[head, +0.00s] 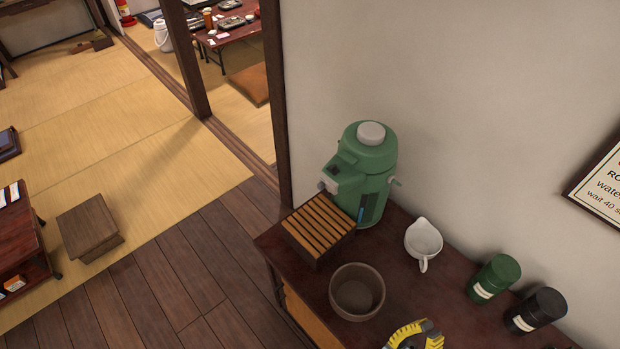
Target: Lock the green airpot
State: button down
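The green airpot (369,160) stands upright on the dark red-brown counter (398,279), close to the wall. It has a pale grey round cap on top and a light grey part at the front left. A small grey piece sticks out on its right side, and a blue strip runs down its lower front. I cannot tell from this view whether it is locked.
A slatted wooden box (319,228) sits in front of the airpot. A brown bowl (357,291), a white pitcher (423,240), a green canister (494,279) and a black canister (536,311) stand nearby.

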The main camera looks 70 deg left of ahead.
jog(key=a+f+n+g+y+p, duration=0.2)
jog(key=a+n+g+y, duration=0.55)
jog(key=a, duration=1.15)
jog(key=n+g+h+p, duration=0.2)
jog(key=n+g+h, duration=0.2)
jog(key=n+g, duration=0.3)
send_near(321, 186)
jog(key=w+a+f+m, duration=0.1)
jog(key=w+f+m, duration=0.1)
jog(key=w, duration=0.4)
jog(key=s+a+n, duration=0.1)
jog(key=s+a, duration=0.1)
jog(key=s+a+n+g+h, duration=0.1)
jog(key=a, duration=0.1)
jog(key=s+a+n+h, duration=0.1)
jog(key=s+a, duration=0.1)
jog(key=shift+s+a+f+n+g+p, duration=0.25)
jog(key=shift+s+a+f+n+p, duration=0.1)
jog(key=shift+s+a+f+p, duration=0.05)
jog(key=s+r+t+h+p, duration=0.1)
jog(key=s+r+t+h, duration=0.2)
jog(key=s+r, duration=0.2)
jog(key=shift+s+r+n, duration=0.2)
jog(key=shift+s+n, duration=0.1)
jog(key=shift+s, duration=0.1)
jog(key=shift+h, duration=0.25)
jog(key=w+a, duration=0.2)
jog(key=w, duration=0.7)
jog(key=shift+a+p, duration=0.25)
jog(key=shift+p, duration=0.1)
